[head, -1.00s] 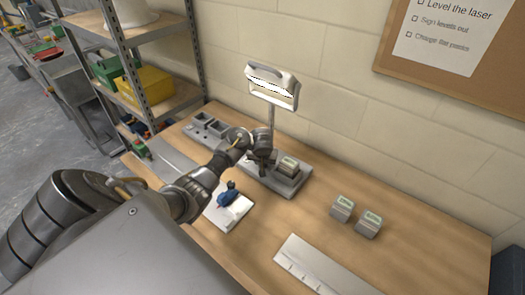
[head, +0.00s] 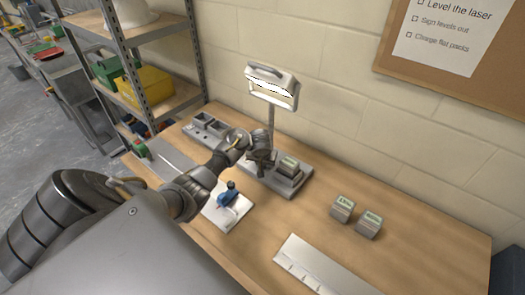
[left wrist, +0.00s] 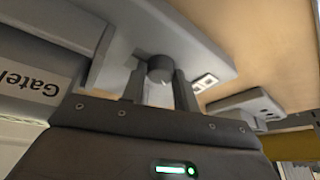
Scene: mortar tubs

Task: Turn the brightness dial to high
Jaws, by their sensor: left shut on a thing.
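The work lamp has a white, lit head (head: 272,88) on a thin post that rises from a grey base (head: 290,192) on the bench. My left gripper (head: 262,160) is at the base, left of a dark block (head: 288,168) that sits on it. In the left wrist view my left gripper (left wrist: 160,92) is shut on a dark round knob (left wrist: 160,68), which looks like the brightness dial, on the grey base (left wrist: 205,55). The fingers hide part of the dial, and I cannot read its setting. My right gripper is not in view.
Two grey battery-like blocks (head: 343,209) stand right of the base. A blue tool (head: 228,194) rests on a white pad (head: 236,212) in front. A grey tray (head: 207,124) lies behind left. A white ruled sheet (head: 310,268) lies at the front. A metal shelf stands left.

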